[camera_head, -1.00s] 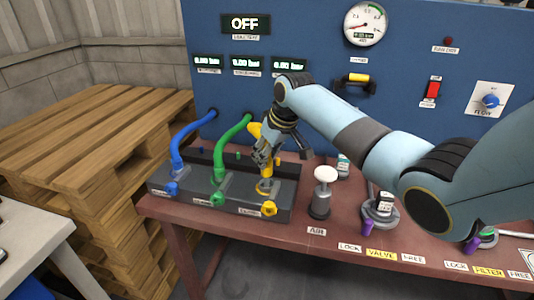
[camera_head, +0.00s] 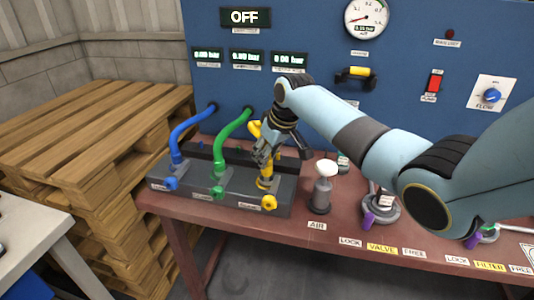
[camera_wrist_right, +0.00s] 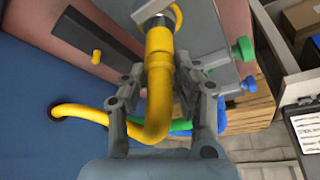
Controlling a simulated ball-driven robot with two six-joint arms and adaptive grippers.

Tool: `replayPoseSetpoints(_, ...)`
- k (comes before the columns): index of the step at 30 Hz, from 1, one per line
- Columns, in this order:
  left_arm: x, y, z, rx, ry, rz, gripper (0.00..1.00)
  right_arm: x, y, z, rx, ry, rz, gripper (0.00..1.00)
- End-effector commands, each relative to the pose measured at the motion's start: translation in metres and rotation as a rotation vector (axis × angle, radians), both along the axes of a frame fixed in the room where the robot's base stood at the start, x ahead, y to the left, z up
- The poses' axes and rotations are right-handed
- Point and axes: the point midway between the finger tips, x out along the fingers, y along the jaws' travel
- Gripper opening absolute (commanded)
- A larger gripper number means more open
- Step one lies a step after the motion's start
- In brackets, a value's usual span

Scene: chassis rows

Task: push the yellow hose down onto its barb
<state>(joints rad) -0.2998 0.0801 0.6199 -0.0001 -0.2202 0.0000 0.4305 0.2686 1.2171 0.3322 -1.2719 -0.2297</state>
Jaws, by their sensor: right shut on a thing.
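The yellow hose (camera_wrist_right: 160,75) comes out of the blue panel, bends, and ends at its barb (camera_wrist_right: 154,12) in the right wrist view. In the head view the yellow hose (camera_head: 266,170) stands over the front yellow-knobbed station of the dark block (camera_head: 230,202). My right gripper (camera_head: 265,160) is shut on the hose close above that station; its fingers (camera_wrist_right: 158,85) flank the hose in the wrist view. The hose end meets the metal fitting, but I cannot tell how far down it sits. My left gripper is not in view.
The blue hose (camera_head: 178,140) and green hose (camera_head: 223,150) stand on the same block to the left. A white-topped air pump (camera_head: 321,190) is close on the right. Valve parts (camera_head: 380,210) stand farther right on the red table. A wooden pallet stack (camera_head: 90,130) is at left.

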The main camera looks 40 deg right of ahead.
Motion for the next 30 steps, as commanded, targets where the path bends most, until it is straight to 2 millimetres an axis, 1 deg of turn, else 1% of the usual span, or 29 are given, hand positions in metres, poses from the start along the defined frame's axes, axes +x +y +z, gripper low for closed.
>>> replayPoseSetpoints(30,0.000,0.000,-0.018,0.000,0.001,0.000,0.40,0.000,0.000,-0.032,0.000,0.002,-0.001,0.00)
